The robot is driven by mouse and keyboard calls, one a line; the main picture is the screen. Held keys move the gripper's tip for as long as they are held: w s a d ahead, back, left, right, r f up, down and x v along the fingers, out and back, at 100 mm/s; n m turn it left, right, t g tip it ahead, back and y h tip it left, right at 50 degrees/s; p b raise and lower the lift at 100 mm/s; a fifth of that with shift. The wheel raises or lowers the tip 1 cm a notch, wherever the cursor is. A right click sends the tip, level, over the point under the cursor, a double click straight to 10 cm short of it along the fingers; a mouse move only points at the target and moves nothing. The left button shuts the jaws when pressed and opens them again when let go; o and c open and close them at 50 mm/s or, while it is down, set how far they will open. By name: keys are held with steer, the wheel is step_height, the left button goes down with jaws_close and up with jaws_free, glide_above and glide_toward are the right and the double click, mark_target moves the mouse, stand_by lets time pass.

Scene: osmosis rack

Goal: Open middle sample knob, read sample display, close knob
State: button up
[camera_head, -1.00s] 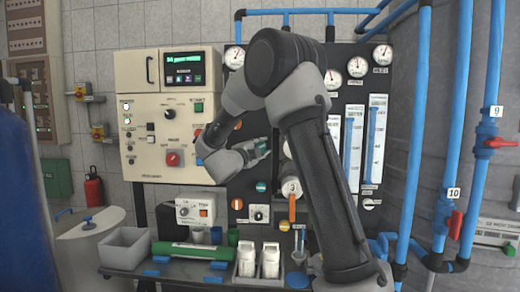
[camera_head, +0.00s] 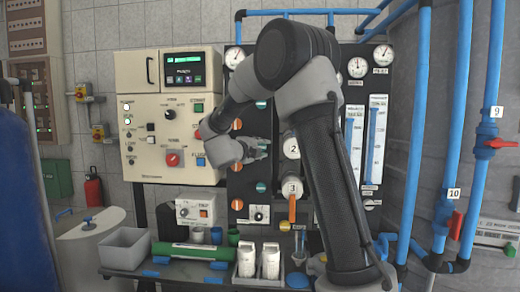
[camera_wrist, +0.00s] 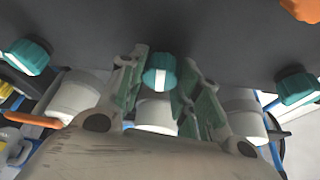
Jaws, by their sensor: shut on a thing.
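In the wrist view a teal knob with a white stripe (camera_wrist: 160,71) sits between the two fingers of my gripper (camera_wrist: 163,80). The gripper is shut on this knob, and its stripe runs nearly upright in that view. The display (camera_head: 184,65) on the cream cabinet is lit, with small text that I cannot read.
In the wrist view more teal knobs stand at left (camera_wrist: 28,57) and right (camera_wrist: 296,87). Orange knobs (camera_head: 237,204) line the panel's left side. The cream cabinet (camera_head: 150,120) is left of my arm. A bench below holds a grey bin (camera_head: 124,248) and white bottles (camera_head: 270,261).

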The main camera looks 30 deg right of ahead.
steer(key=shift+f, duration=0.15)
steer(key=o, duration=1)
steer(key=shift+o, duration=0.2)
steer(key=v, duration=1.2)
steer(key=shift+w, duration=0.1)
